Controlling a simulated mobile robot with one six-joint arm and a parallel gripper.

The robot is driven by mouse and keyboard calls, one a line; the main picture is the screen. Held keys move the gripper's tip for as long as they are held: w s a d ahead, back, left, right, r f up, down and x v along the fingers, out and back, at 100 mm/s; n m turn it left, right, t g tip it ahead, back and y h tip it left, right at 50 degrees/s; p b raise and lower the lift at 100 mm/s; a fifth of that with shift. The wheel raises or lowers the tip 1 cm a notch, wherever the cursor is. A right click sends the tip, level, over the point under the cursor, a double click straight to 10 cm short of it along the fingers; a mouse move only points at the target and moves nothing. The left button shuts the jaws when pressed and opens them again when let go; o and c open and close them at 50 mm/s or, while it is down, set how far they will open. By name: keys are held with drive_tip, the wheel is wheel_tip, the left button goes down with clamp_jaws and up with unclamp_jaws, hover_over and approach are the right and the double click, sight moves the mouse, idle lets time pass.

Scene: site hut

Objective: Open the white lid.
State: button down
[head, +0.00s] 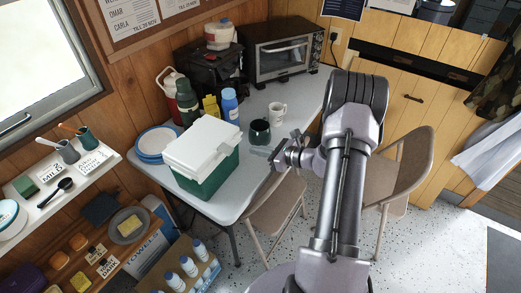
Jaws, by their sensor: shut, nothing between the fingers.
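The white lid (201,142) sits on top of the green cooler box (206,183), which stands on the table's near left part. The lid looks closed, lying flat over the green body. My gripper (270,153) is to the right of the cooler, at about the height of the lid, with its fingers pointing left toward it. The fingers are shut and hold nothing. A gap shows between the fingertips and the cooler in the picture. The far sides of the cooler are hidden.
A dark green mug (260,132) stands close behind my gripper, with a white mug (277,112) beyond it. Blue-rimmed plates (155,143) lie left of the cooler. Bottles and a toaster oven (283,49) stand behind. Chairs (272,205) stand at the table's near right edge.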

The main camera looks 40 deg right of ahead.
drive_tip(key=b+x, duration=0.1)
drive_tip(key=x, duration=0.4)
drive_tip(key=shift+w+a, duration=0.1)
drive_tip(key=shift+w, duration=0.15)
wheel_tip(320, 180, up, 4)
drive_tip(key=shift+s+f+b, duration=0.1)
drive_tip(key=shift+s+b, duration=0.05)
drive_tip(key=shift+b, duration=0.25)
